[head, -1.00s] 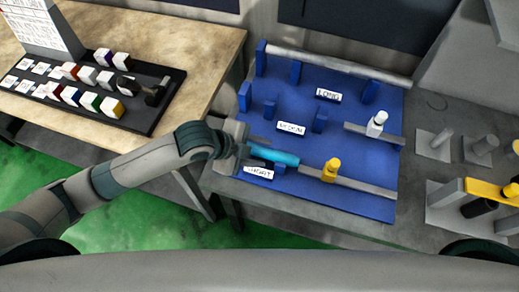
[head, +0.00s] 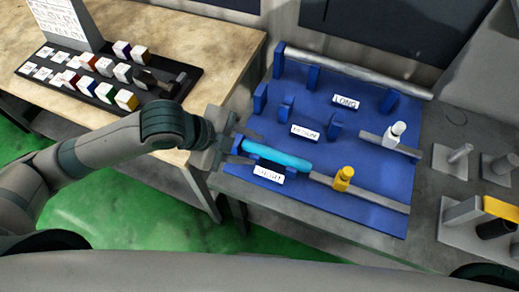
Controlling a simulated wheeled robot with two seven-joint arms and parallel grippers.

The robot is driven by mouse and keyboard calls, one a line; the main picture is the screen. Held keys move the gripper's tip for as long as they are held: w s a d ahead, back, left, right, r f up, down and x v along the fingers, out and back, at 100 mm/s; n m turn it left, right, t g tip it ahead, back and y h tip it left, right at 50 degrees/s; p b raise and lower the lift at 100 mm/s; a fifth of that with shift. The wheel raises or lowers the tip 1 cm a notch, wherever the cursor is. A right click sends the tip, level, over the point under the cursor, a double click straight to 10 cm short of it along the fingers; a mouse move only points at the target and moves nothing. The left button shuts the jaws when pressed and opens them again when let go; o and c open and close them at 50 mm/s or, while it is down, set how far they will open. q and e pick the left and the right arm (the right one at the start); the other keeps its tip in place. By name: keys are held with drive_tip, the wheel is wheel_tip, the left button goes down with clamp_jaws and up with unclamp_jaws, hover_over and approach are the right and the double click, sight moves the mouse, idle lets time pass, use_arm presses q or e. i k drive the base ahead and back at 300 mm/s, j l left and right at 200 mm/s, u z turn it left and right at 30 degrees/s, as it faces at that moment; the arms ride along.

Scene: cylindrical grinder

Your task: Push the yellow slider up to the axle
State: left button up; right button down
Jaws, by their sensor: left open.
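The yellow slider (head: 344,178) stands upright on a grey rail (head: 380,196) in the front row of the blue board (head: 375,160). The cyan axle (head: 278,156) lies in that row, behind the SHORT label (head: 268,174), roughly in line with the rail. A visible gap separates the slider from the axle's right end. My left gripper (head: 233,147) is open at the axle's left end, with nothing seen between its fingers; whether it touches the axle is unclear. My right gripper is not in view.
A white slider (head: 396,133) sits on another rail in the MEDIUM row. A long grey bar (head: 350,70) lies along the back. Grey blocks with pegs (head: 460,155) stand at the right. A wooden table (head: 180,50) with a dark tray (head: 160,105) is at the left.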

sight(342, 182)
drive_tip(key=z, duration=0.85)
